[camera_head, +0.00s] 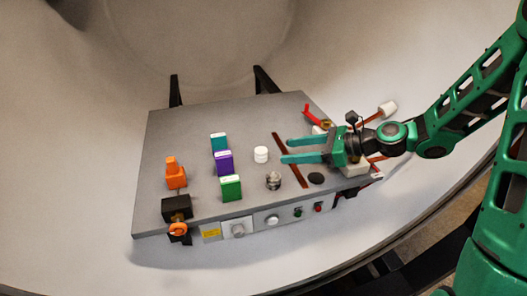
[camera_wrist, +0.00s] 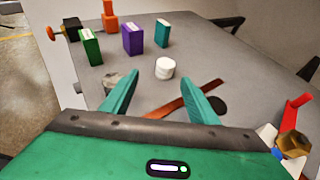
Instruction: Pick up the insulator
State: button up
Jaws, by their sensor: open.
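A short white cylinder (camera_head: 261,154), which looks like the insulator, stands upright on the grey panel top (camera_head: 185,135) near its middle. It also shows in the wrist view (camera_wrist: 165,68), just beyond the fingertips and roughly centred between them. My gripper (camera_head: 287,150) has teal fingers spread apart with nothing between them. It reaches in from the right, and its tips point at the cylinder with a small gap in the head view. How high the fingers are above the panel is hard to tell.
Purple (camera_head: 224,163), green (camera_head: 231,188) and teal (camera_head: 219,143) blocks stand left of the cylinder. A grey knobby piece (camera_head: 273,181) sits close in front. An orange piece (camera_head: 175,172) stands far left. A red-brown strip (camera_head: 292,162) lies under the fingers. A red lever (camera_head: 313,113) stands behind my gripper.

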aim_at(265, 151)
jog(key=x, duration=0.5)
jog(key=w+x, duration=0.1)
jog(key=x, duration=0.3)
jog(key=shift+w+a+f, duration=0.1)
jog(key=shift+w, duration=0.25)
jog(key=c, duration=1.2)
